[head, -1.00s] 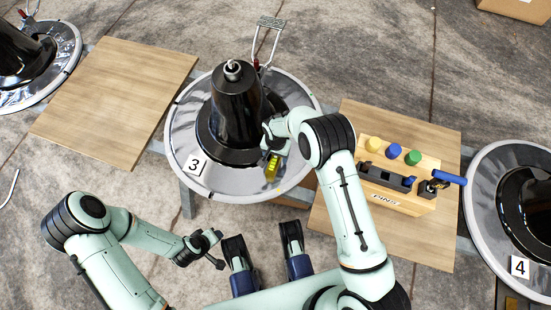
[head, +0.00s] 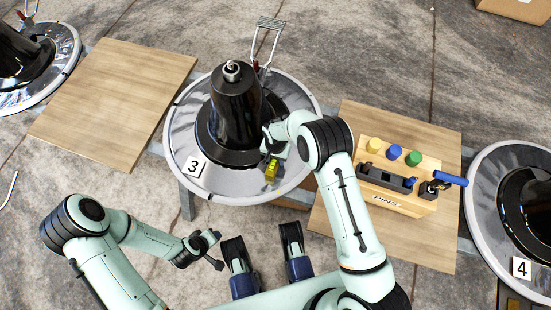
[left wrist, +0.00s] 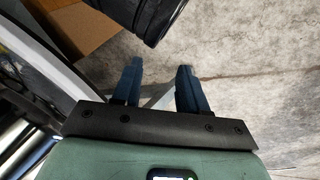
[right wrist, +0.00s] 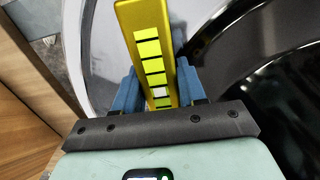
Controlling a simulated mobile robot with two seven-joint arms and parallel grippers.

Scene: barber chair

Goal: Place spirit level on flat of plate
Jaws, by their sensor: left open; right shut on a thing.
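The spirit level is yellow with bright yellow-green segments (right wrist: 150,62). In the right wrist view it lies between the blue fingers of my right gripper (right wrist: 158,92), which is shut on it. In the head view the level (head: 272,171) shows over the front right part of the round silver plate (head: 225,184) of station 3. I cannot tell whether it touches the plate. My right gripper (head: 268,150) is at its far end, beside the black column (head: 235,108). My left gripper (head: 214,248) is open and empty, off the plate; its blue fingers show in the left wrist view (left wrist: 158,88).
A wooden pin block (head: 400,180) with coloured pins stands on a wooden board (head: 345,125) to the right. An empty wooden board (head: 115,100) lies at the left. A metal footrest (head: 268,40) rises behind the column. Plate 4 (head: 485,185) is at the far right.

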